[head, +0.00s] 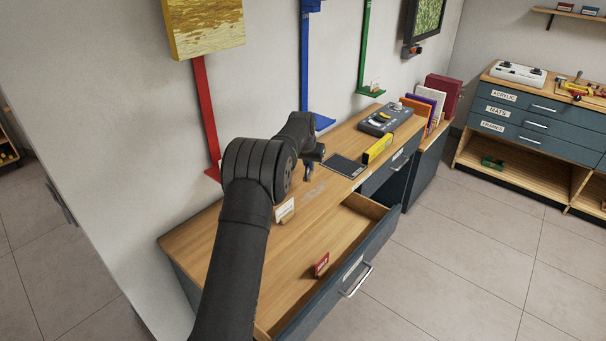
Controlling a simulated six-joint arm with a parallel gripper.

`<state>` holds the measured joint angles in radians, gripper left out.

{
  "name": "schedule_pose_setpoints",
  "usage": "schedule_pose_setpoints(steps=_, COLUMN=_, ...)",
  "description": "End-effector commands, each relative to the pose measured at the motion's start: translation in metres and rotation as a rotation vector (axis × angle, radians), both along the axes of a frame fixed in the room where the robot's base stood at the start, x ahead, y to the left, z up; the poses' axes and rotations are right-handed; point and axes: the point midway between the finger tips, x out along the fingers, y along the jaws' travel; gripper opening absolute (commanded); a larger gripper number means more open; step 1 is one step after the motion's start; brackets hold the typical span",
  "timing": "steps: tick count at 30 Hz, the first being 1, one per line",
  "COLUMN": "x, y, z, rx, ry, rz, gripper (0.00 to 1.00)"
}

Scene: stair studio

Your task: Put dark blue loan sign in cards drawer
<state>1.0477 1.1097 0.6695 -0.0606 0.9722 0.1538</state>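I cannot make out a dark blue loan sign for sure; my arm hides part of the desk. My gripper (309,172) is small and dark, low over the middle of the wooden desk top. Whether its fingers are open or hold anything does not show clearly. A drawer (338,284) with a dark blue-grey front, a pale label and a metal handle is pulled out at the desk's front.
On the desk are a white card in a wooden holder (285,210), a dark flat panel (344,166), a yellow box (378,149) and a grey tool case (385,119). Red, blue and green stands line the wall. A labelled cabinet (531,122) stands at right.

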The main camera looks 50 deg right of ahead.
Motion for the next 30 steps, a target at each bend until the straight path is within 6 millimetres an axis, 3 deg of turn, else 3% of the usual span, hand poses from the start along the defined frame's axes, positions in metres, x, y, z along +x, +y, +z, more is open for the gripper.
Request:
schedule_pose_setpoints(steps=3, x=0.026, y=0.002, z=-0.016, rx=0.002, ry=0.001, rz=0.002, gripper=0.00)
schedule_pose_setpoints(steps=9, x=0.045, y=0.002, z=-0.026, rx=0.000, ry=-0.001, rz=0.000, gripper=0.00)
schedule_pose_setpoints(steps=13, x=0.046, y=0.002, z=-0.034, rx=0.001, ry=0.000, rz=-0.001, gripper=0.00)
schedule_pose_setpoints(steps=21, x=0.046, y=0.002, z=-0.067, rx=0.001, ry=0.000, rz=-0.001, gripper=0.00)
schedule_pose_setpoints(steps=30, x=0.046, y=0.002, z=-0.069, rx=0.000, ry=0.000, rz=-0.001, gripper=0.00)
